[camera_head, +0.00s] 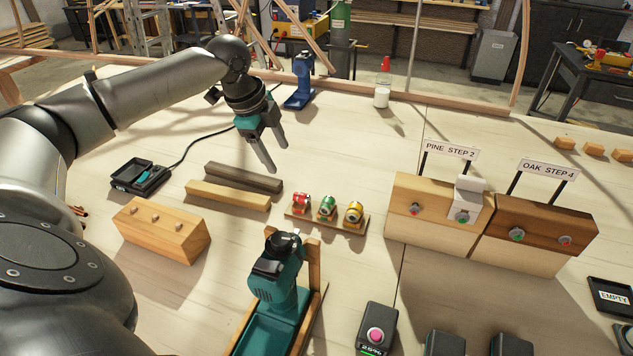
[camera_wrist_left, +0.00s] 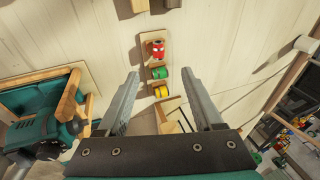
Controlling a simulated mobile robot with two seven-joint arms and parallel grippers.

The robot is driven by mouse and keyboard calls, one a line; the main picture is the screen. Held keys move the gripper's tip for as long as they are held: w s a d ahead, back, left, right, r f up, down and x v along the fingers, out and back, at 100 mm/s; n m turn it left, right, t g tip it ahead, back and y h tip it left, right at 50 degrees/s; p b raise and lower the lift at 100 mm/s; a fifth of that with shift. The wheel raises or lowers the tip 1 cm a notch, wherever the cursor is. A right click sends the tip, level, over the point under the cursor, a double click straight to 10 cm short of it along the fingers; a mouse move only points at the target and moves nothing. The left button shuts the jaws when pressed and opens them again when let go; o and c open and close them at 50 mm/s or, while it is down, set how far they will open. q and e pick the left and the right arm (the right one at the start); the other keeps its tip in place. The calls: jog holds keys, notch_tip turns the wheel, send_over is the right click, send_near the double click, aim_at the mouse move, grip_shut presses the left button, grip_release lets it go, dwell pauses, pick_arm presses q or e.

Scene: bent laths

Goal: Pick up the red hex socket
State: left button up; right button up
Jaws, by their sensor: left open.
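The red hex socket (camera_head: 301,202) sits at the left end of a small wooden rack (camera_head: 343,232) on the bench, beside a green socket (camera_head: 327,209) and a yellow one (camera_head: 353,211). In the left wrist view the red socket (camera_wrist_left: 157,48) shows just beyond the gap between the fingertips. My left gripper (camera_head: 278,158) is open and empty, pointing down above the bench, behind the rack and a little to its left in the head view. It is apart from the socket. My right gripper is in neither view.
Two wooden bars (camera_head: 228,195) lie left of the rack, with a drilled block (camera_head: 161,228) nearer. A teal power tool (camera_head: 279,271) stands in a cradle in front. Two-tone blocks with signs (camera_head: 437,215) stand right. Bench behind the rack is clear.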

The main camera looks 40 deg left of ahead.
pick_arm(q)
jog(key=b, duration=0.2)
send_over(300, 196)
jog(key=s+a, duration=0.1)
jog(key=s, duration=0.1)
jog(key=f, duration=0.9)
jog(key=shift+w+f, duration=0.2)
jog(key=shift+f, duration=0.1)
jog(key=x, duration=0.5)
jog(key=shift+d, duration=0.25)
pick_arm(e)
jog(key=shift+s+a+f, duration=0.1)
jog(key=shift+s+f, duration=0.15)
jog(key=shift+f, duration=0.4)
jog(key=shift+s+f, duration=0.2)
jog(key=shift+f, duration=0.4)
pick_arm(q)
jog(key=shift+s, duration=0.1)
grip_shut()
